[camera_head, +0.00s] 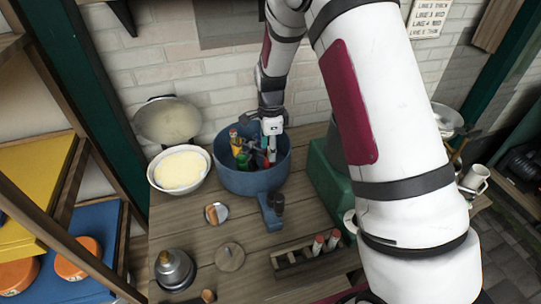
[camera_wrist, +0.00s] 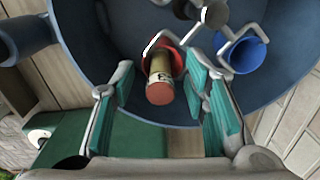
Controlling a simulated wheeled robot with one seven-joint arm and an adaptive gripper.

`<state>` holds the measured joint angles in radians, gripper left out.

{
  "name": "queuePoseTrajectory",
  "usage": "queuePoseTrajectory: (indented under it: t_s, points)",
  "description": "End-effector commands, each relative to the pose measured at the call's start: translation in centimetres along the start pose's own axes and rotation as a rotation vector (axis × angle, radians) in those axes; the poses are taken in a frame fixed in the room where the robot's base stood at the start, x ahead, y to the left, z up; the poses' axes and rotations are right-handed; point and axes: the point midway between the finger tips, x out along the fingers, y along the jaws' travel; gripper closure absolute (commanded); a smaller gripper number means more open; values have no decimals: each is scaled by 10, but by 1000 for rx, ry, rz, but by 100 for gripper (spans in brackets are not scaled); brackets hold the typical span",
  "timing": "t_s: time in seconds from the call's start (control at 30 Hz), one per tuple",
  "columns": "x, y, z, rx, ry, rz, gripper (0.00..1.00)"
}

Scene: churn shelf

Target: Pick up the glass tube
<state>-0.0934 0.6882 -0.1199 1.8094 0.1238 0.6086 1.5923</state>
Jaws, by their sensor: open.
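In the wrist view, a short glass tube (camera_wrist: 160,68) with yellowish contents, dark markings and a red end (camera_wrist: 160,94) stands within the blue round tub (camera_wrist: 92,62). A red ring or cup shows around its farther part. My gripper (camera_wrist: 158,78) is open, with teal finger pads on the left and right of the tube; whether they touch it I cannot tell. In the head view, my gripper (camera_head: 270,128) reaches down into the blue tub (camera_head: 252,182), and the tube cannot be made out clearly among the coloured items there.
A blue cup (camera_wrist: 246,52) and thin metal handles lie close by in the tub. A wooden rack (camera_head: 300,258) with two red-topped tubes stands at the front. A white bowl (camera_head: 180,170) is left of the tub, a green box (camera_head: 325,172) right. A metal bell (camera_head: 174,268) stands front left.

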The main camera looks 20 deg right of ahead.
Motion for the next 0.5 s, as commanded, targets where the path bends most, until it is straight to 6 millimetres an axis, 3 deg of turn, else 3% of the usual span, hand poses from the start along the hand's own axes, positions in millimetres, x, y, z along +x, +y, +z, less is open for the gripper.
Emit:
queuePoseTrajectory:
  t_s: [0.1,0.3,0.5]
  points:
    - [0,0,0,0,0,-1,58]
    - [0,0,0,0,0,-1,100]
    - [0,0,0,0,0,-1,100]
